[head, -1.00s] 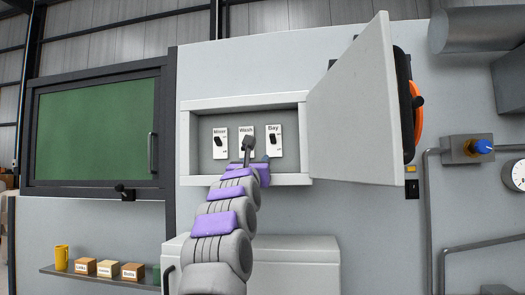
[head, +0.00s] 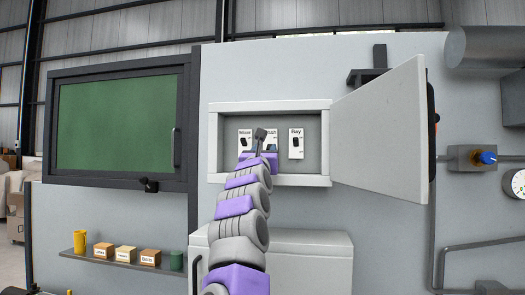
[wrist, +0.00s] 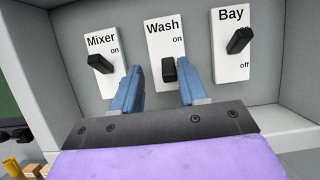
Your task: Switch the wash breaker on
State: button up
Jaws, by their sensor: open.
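The wash breaker (wrist: 181,45) is a white plate with a black lever (wrist: 168,70), in the middle of the wrist view. The lever sits low on the plate, below the word "on". My gripper (wrist: 163,70) is open, one blue finger on each side of this lever. I cannot tell whether either finger touches it. In the head view my gripper (head: 263,150) is inside the breaker box (head: 325,148) and partly hides the wash plate (head: 271,134).
The mixer breaker (wrist: 98,45) is left of wash, and the bay breaker (wrist: 232,62) is right of it. The box door (head: 385,130) stands open to the right. A shelf (head: 120,258) with small boxes is at lower left.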

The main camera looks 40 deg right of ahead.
jog(key=shift+s+d, duration=0.3)
jog(key=shift+s, duration=0.05)
jog(key=shift+d, duration=0.35)
jog(key=shift+c, duration=0.9)
jog(key=shift+w+a, duration=0.15)
grip_shut()
